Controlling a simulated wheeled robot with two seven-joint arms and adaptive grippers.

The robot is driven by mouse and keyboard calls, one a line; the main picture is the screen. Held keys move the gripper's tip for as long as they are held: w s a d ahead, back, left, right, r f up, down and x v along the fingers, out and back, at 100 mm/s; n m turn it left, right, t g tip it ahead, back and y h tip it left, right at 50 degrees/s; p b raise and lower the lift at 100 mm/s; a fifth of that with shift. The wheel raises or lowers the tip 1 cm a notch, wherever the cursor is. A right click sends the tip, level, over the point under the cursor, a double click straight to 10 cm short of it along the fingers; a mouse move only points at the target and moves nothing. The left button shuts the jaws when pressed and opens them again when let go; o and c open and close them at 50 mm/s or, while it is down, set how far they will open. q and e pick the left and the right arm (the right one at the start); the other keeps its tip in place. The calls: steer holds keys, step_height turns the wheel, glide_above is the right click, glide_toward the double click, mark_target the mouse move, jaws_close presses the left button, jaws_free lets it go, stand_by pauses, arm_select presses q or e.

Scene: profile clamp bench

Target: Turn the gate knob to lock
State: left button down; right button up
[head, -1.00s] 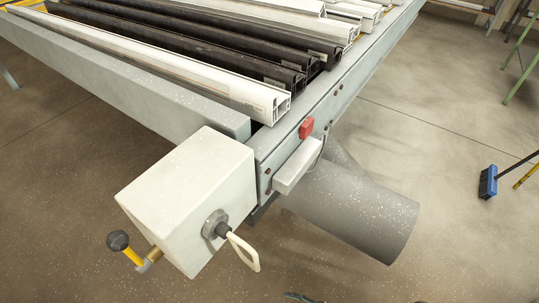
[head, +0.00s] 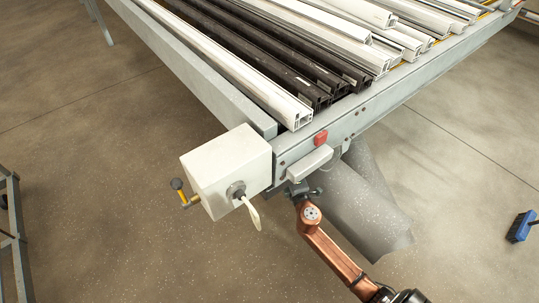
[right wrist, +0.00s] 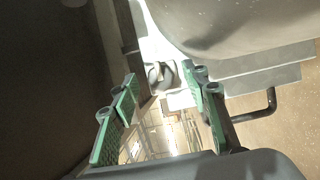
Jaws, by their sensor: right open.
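A white box (head: 222,163) sits at the near corner of the bench. A yellow lever with a dark ball (head: 177,184) sticks out on the box's left side. I cannot tell for sure which of these is the gate knob. My right gripper (head: 302,189) is below the bench edge, right of the box and apart from the handle. In the right wrist view its green-padded fingers (right wrist: 163,97) are open and empty. My left gripper is not in view.
The bench's grey rail (head: 390,97) holds a red button (head: 320,138) and a light grey block (head: 309,163) just above my right gripper. White and black profiles lie on top. A thick grey cylinder (head: 365,208) stands behind my right arm.

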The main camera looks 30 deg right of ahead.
steer(key=shift+x, duration=1.6)
steer(key=c, duration=1.1)
